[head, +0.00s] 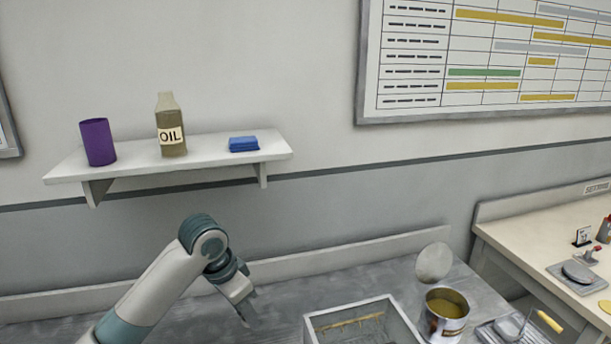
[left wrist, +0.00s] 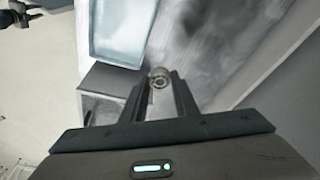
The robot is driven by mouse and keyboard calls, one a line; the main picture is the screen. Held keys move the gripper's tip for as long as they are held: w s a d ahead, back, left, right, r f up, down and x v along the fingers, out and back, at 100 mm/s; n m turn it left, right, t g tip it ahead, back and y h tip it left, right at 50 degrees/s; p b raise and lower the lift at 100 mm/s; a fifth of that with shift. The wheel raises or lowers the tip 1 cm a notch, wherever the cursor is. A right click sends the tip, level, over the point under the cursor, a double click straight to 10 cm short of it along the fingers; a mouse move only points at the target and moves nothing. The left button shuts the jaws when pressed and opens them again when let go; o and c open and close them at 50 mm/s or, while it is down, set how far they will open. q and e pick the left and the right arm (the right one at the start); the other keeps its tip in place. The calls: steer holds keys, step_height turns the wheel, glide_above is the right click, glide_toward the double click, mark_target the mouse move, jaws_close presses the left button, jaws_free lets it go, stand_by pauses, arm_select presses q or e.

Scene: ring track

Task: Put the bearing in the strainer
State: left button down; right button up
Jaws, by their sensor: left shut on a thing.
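My left gripper (head: 245,308) hangs over the grey bench, left of the metal basin. In the left wrist view its fingers (left wrist: 160,84) are shut on a small round metal ring, the bearing (left wrist: 159,77), held at the fingertips. In the head view the bearing is too small to make out. A wire loop with a yellow handle (head: 549,321) stands at a grey ribbed tray at the lower right; this may be the strainer, but I cannot tell for sure. My right gripper is not in view.
The open rectangular metal basin (head: 312,326) is cut off at the bottom. Beside it stands an open can (head: 446,322) of yellowish content, with a round lid (head: 434,262) upright behind. A wall shelf (head: 215,151) holds a purple cup, oil bottle and blue block. Another bench (head: 545,225) is at right.

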arm_select(q)
steer(key=s+a+r+n+t+y, duration=0.1)
steer(key=s+a+r+n+y, duration=0.1)
steer(key=s+a+r+n, duration=0.3)
steer(key=shift+s+a+r+n, duration=0.2)
steer(key=shift+s+a+n, duration=0.85)
steer(key=shift+s+n, duration=0.75)
steer(key=shift+w+n, duration=0.3)
steer(key=s+f, duration=1.3)
steer(key=f, duration=0.5)
steer(key=shift+s, duration=0.2)
steer(key=shift+d, duration=0.1)
